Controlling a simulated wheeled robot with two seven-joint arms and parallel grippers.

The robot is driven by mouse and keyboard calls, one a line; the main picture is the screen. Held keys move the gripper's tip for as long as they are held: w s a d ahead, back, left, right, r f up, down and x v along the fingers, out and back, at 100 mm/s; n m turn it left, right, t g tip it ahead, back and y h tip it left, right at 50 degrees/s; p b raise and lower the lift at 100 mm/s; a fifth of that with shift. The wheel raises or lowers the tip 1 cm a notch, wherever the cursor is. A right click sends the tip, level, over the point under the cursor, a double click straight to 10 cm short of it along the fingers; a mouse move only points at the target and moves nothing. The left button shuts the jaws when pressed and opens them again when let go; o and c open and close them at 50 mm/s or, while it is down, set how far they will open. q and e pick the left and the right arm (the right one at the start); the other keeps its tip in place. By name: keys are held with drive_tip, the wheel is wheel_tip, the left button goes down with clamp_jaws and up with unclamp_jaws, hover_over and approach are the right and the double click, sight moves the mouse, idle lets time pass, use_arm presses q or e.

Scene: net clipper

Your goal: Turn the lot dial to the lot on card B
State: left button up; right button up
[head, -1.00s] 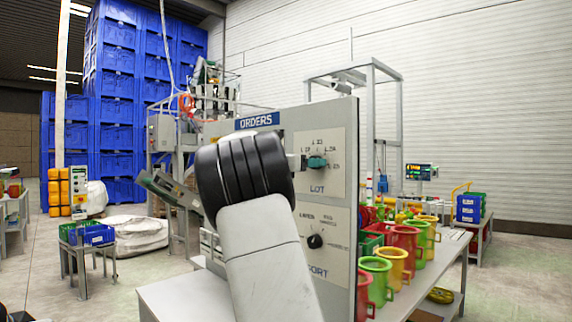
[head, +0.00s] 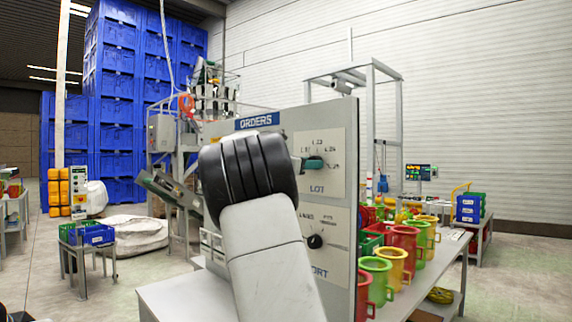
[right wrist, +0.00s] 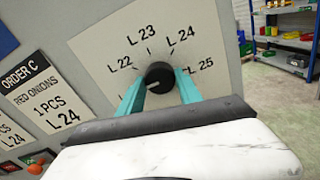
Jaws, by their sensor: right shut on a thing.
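The lot dial (right wrist: 159,76) is a round black knob on the grey orders panel (head: 284,122). In the right wrist view, the labels L 22, L 23, L 24 and L 25 arc around it. A pale mark shows at its lower left, but I cannot tell for sure which label it selects. My right gripper (right wrist: 160,90) has its teal fingers shut on either side of the dial; the gripper (head: 313,163) also shows at the LOT plate in the head view. Card B cannot be made out. My left gripper is out of view.
An Order C card (right wrist: 40,95) reads red onions, 1 pcs, L 24. A second black dial (head: 315,241) sits below the lot dial. Coloured mugs (head: 377,277) crowd the table right of the panel. Small coloured buttons (right wrist: 37,160) lie below the cards.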

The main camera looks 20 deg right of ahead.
drive_tip(key=m, duration=2.7)
drive_tip(key=shift+m, duration=0.4)
drive_tip(key=o, duration=1.4)
drive_tip(key=shift+c, duration=0.2)
drive_tip(key=v, duration=0.7)
drive_tip(key=shift+a, duration=0.4)
